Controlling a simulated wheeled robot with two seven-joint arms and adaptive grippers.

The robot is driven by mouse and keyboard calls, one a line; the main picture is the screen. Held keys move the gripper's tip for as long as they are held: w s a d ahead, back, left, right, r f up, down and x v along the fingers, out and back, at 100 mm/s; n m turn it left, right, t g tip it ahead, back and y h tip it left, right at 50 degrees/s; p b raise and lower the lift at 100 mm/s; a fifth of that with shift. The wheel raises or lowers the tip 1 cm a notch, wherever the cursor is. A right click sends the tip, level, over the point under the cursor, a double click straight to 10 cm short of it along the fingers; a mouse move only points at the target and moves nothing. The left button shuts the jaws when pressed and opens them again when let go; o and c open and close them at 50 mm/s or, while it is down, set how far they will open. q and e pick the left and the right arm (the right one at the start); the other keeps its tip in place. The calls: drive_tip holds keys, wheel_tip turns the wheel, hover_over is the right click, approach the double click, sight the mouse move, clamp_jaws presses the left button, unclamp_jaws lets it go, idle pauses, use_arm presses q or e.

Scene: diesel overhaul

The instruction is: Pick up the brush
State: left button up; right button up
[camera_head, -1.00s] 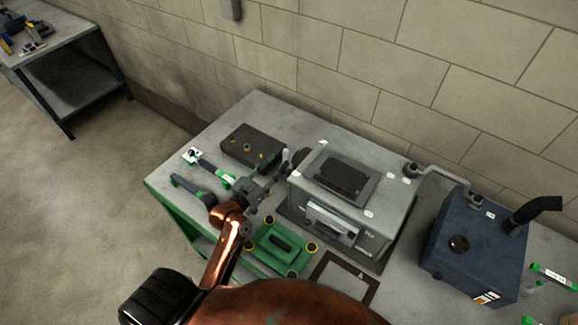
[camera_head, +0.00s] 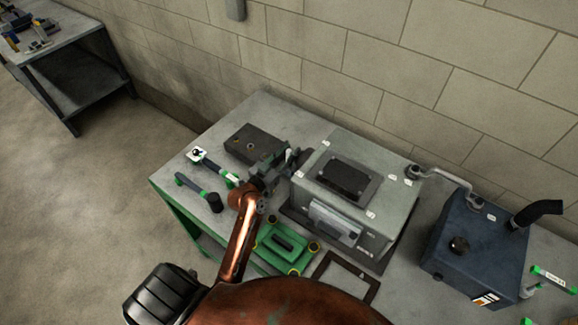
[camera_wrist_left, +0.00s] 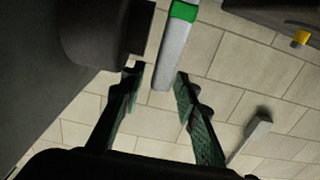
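A slim pale grey handle with a green band (camera_wrist_left: 176,48) stands upright, its end between the fingers of my left gripper (camera_wrist_left: 160,76) in the left wrist view. I take it for the brush; its bristles are hidden. In the head view only a small white tip (camera_head: 289,156) of it shows, beside the grey machine. My left gripper (camera_head: 281,162) is around it from the near left side. The fingers are open, with a visible gap on both sides of the handle. My right gripper is not in view.
The grey boxy machine (camera_head: 397,191) stands just right of the gripper. A dark plate with brass studs (camera_head: 243,139) lies behind left. A green cover (camera_head: 270,255) lies in front, and a blue tank (camera_head: 478,240) stands right.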

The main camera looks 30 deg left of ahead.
use_arm(q)
clamp_jaws()
idle(0.3)
